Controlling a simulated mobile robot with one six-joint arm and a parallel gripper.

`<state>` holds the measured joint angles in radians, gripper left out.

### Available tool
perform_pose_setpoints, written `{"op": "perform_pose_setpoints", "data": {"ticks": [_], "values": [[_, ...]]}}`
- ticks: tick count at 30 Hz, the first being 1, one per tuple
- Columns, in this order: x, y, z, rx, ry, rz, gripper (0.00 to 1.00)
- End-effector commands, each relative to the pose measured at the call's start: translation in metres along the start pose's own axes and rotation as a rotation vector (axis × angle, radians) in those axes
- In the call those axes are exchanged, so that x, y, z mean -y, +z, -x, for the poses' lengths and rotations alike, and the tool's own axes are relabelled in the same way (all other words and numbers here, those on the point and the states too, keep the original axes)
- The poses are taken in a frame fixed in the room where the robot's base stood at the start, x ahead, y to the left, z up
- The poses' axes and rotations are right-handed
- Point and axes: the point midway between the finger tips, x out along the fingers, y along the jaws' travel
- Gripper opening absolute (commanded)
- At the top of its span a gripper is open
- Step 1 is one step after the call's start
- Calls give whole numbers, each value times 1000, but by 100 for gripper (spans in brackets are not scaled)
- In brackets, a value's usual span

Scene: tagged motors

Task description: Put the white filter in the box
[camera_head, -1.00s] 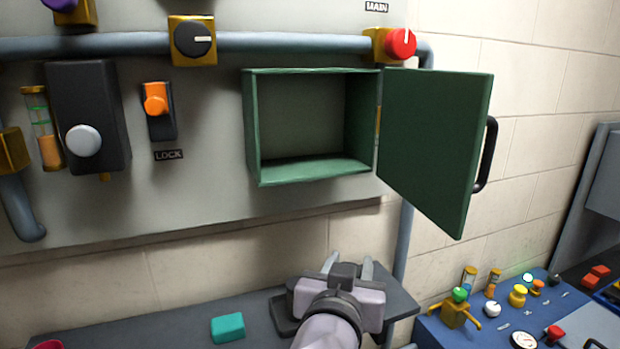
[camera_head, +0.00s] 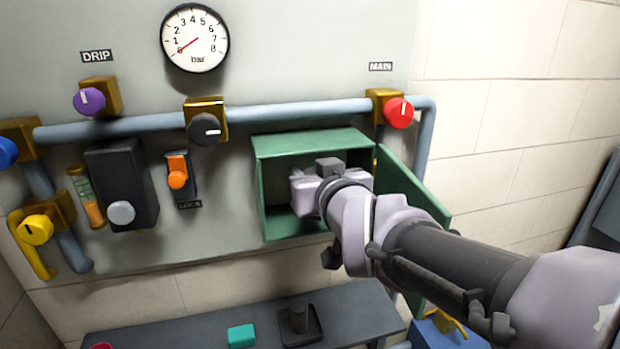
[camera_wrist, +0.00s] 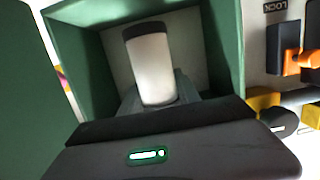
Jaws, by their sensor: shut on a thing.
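The green box (camera_head: 258,195) is on the wall panel with its door (camera_head: 430,200) swung open to the right. It also shows in the wrist view (camera_wrist: 82,70). My gripper (camera_wrist: 158,98) is shut on the white filter (camera_wrist: 153,72), a white cylinder with a dark end, whose lower part is between the fingers. The filter is at the box's opening or inside it; whether it touches the back or floor is unclear. In the head view my gripper (camera_head: 318,185) reaches into the opening and hides the filter.
Below, a grey shelf (camera_head: 200,333) bears a teal block (camera_head: 241,336) and a dark holder (camera_head: 299,325). An orange lock switch (camera_head: 177,172) is left of the box, a black knob (camera_head: 205,128) above left, a red knob (camera_head: 399,113) above right. The open door is close to my arm.

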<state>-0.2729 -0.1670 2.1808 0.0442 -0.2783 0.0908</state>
Motion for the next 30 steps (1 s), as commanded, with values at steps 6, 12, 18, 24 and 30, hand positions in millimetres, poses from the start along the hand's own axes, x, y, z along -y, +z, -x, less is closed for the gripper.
{"op": "perform_pose_setpoints", "data": {"ticks": [6,12,18,24,30], "values": [[-4,-8,-39,0,0,0,0],[-4,25,-50,0,-1,0,0],[-4,28,-50,-3,0,0,0],[-4,31,-51,-3,0,0,0],[-4,31,-51,-2,0,0,60]]}}
